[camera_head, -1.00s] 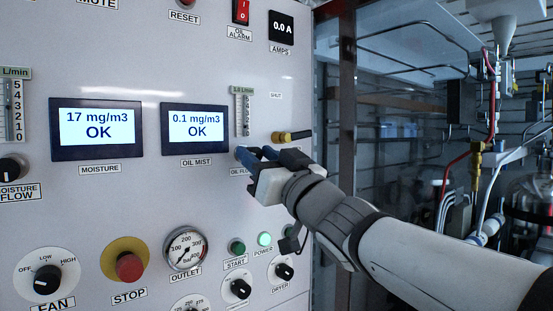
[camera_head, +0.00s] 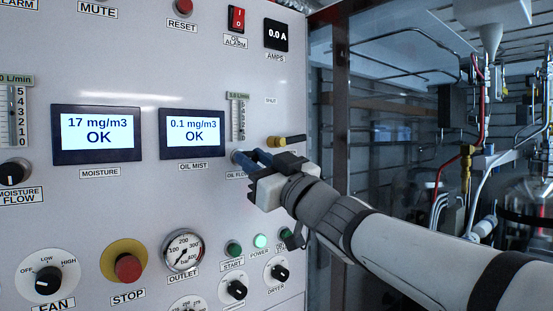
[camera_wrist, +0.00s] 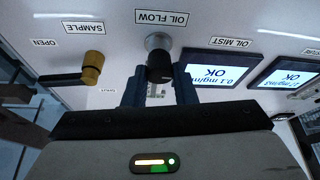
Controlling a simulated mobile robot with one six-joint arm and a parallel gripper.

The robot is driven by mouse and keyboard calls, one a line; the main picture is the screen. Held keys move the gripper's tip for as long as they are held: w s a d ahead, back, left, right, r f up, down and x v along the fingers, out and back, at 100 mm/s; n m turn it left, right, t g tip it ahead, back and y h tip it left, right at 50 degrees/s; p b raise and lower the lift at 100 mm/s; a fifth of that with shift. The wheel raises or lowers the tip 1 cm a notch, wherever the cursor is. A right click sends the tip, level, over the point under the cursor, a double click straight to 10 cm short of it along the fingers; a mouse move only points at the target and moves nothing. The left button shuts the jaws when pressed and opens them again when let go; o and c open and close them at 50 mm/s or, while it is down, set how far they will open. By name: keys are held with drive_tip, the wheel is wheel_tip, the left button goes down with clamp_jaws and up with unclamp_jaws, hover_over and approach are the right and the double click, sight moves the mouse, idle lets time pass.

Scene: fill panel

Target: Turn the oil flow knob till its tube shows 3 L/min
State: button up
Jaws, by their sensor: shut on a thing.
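The oil flow knob (camera_wrist: 158,62) is black on a grey round base, beside the OIL FLOW label in the wrist view. My gripper (camera_wrist: 160,88) has its two blue fingers on either side of the knob and is shut on it. In the head view my gripper (camera_head: 246,160) hides most of the knob, just below the oil flow tube (camera_head: 237,119). This tube is a narrow upright scale with a small readout above it.
The oil mist screen (camera_head: 192,131) reads 0.1 mg/m3 OK, left of the tube. A brass sample valve with a black lever (camera_head: 289,141) sits close to the right of my gripper. Dryer knob (camera_head: 279,273) and buttons lie below. Right of the panel are pipes behind a frame.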

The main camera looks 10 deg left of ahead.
drive_tip(key=n+g, duration=0.1)
drive_tip(key=n, duration=0.2)
drive_tip(key=n+g, duration=0.1)
drive_tip(key=n, duration=0.2)
drive_tip(key=n+g, duration=0.2)
drive_tip(key=shift+w+d+n+y+p, duration=0.1)
drive_tip(key=shift+w+n+y+p, duration=0.2)
drive_tip(key=shift+n+y+p, duration=0.1)
drive_tip(key=n+g, duration=0.1)
drive_tip(key=n, duration=0.2)
drive_tip(key=n+g+p, duration=0.1)
drive_tip(key=n, duration=0.2)
drive_tip(key=shift+r+h, duration=0.15)
drive_tip(key=shift+h, duration=0.25)
drive_tip(key=shift+r+g, duration=0.1)
drive_tip(key=shift+g, duration=0.2)
